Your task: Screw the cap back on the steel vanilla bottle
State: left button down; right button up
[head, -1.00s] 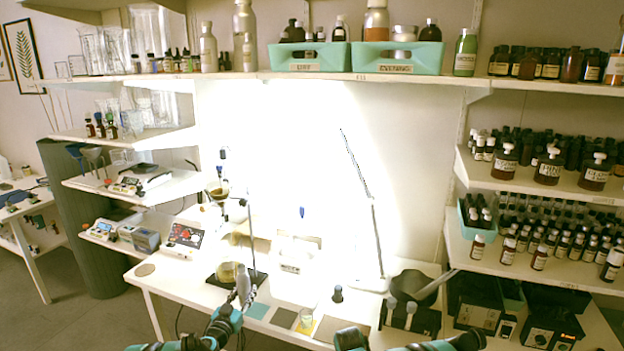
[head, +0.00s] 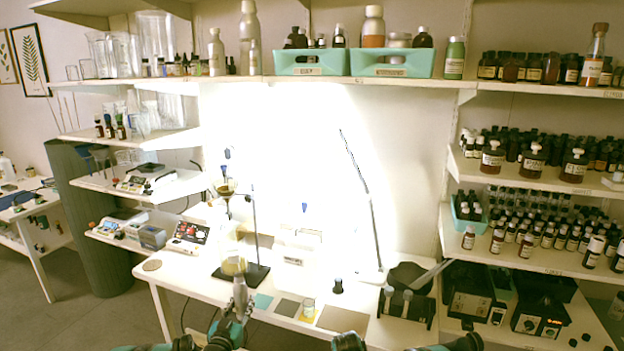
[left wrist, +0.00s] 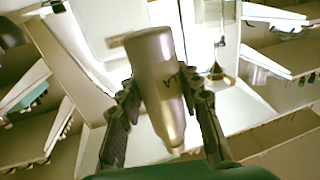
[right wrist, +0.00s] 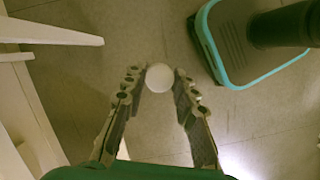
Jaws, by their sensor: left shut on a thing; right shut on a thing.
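The steel bottle (head: 240,293) is a shiny silver cylinder with a narrower end. My left gripper (head: 236,312) is shut around it near the front edge of the desk. The left wrist view shows the bottle (left wrist: 157,75) close up between both fingers, with a small dark mark on its side. My right gripper (right wrist: 159,85) is shut on a small round whitish cap (right wrist: 159,77), held at the fingertips above the floor. In the head view my right gripper (head: 349,342) is only partly in view at the bottom edge, and its cap cannot be made out there. Bottle and cap are apart.
The white desk (head: 190,285) bears a stand with a flask (head: 233,266), coloured mats, a small glass (head: 308,309), a dark bottle (head: 337,286) and a black holder (head: 405,308). Shelves crowded with bottles flank it. The bare floor (right wrist: 130,35) lies below my right gripper.

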pick_arm(q)
jog(key=s+d+r+y, duration=0.1)
jog(key=s+d+r, duration=0.1)
jog(key=s, duration=0.4)
jog(key=s+d+r+n+y, duration=0.1)
jog(key=s+r, duration=0.4)
jog(key=s, duration=0.2)
jog(key=shift+s+d+n+y, duration=0.3)
jog(key=shift+d, duration=0.1)
jog(key=shift+w, duration=0.1)
pick_arm(e)
jog(key=shift+w+f, duration=0.1)
jog(key=shift+d+r, duration=0.15)
jog(key=shift+r, duration=0.15)
pick_arm(q)
jog(key=shift+r, duration=0.1)
pick_arm(e)
jog(key=s+d+r+m+y, duration=0.1)
jog(key=s+d+r+m, duration=0.1)
jog(key=s+r+m, duration=0.1)
jog(key=s+d+r+m+g+y, duration=0.1)
jog(key=s+d+r+m, duration=0.1)
jog(key=r+m, duration=0.4)
jog(key=shift+s+m, duration=0.5)
jog(key=shift+s, duration=0.05)
pick_arm(q)
jog(key=shift+d, duration=0.15)
pick_arm(e)
jog(key=shift+f, duration=0.1)
